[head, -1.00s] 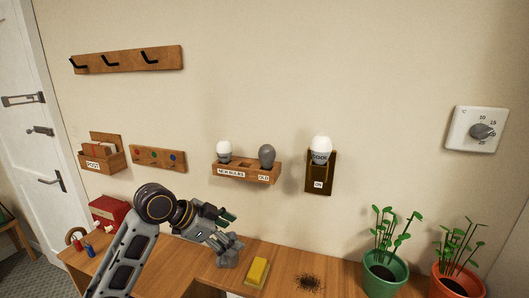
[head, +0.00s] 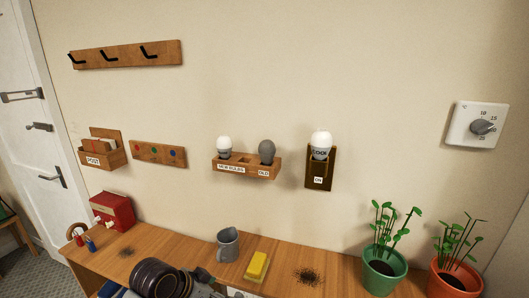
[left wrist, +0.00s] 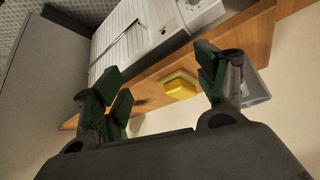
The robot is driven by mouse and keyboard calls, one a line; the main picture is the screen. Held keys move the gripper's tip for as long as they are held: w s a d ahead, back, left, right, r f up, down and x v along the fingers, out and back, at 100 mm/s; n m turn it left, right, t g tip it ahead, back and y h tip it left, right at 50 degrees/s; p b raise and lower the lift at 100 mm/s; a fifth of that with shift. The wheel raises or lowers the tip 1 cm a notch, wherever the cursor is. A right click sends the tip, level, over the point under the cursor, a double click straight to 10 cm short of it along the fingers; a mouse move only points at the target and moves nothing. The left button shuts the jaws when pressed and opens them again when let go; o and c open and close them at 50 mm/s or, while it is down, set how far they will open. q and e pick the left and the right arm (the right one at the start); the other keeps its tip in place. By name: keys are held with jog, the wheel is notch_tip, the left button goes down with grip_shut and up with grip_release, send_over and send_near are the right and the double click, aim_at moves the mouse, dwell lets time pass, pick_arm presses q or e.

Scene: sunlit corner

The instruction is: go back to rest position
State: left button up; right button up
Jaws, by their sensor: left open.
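My left arm is low at the bottom edge of the head view, with only dark and grey links showing in front of the desk. My left gripper (left wrist: 165,90) shows in the left wrist view. Its green-padded fingers are wide apart with nothing between them. A yellow sponge-like block (left wrist: 180,85) lies on the desk beyond the fingers; it also shows in the head view (head: 257,266). A grey jug (head: 228,245) stands on the desk left of the block. My right gripper is in neither view.
The wooden desk (head: 330,268) carries dark crumbs (head: 308,277), a red box (head: 112,212) and two potted plants (head: 384,272) (head: 456,280). A bulb rack (head: 246,168), a switch holder with a white bulb (head: 321,145) and a thermostat (head: 477,126) are on the wall.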

pick_arm(q)
jog(key=s+a+f+n+g+y, duration=0.1)
jog(key=s+a+f+n+y, duration=0.15)
jog(key=s+a+f, duration=0.4)
jog(key=s+a+f+n+g+y, duration=0.1)
jog(key=s+a+f+n+y, duration=0.2)
jog(key=s, duration=0.6)
notch_tip(320, 180, down, 34)
jog(key=s+g, duration=0.1)
jog(key=s, duration=0.2)
jog(key=s+a+f, duration=0.1)
jog(key=s+f, duration=0.9)
jog(key=s, duration=0.1)
jog(key=s+a+f+g, duration=0.1)
jog(key=s+a+f, duration=0.1)
jog(key=s+f, duration=0.8)
jog(key=shift+s+a+n+h, duration=0.25)
jog(key=shift+s+n+h, duration=0.1)
jog(key=shift+s, duration=0.2)
dwell(1.1)
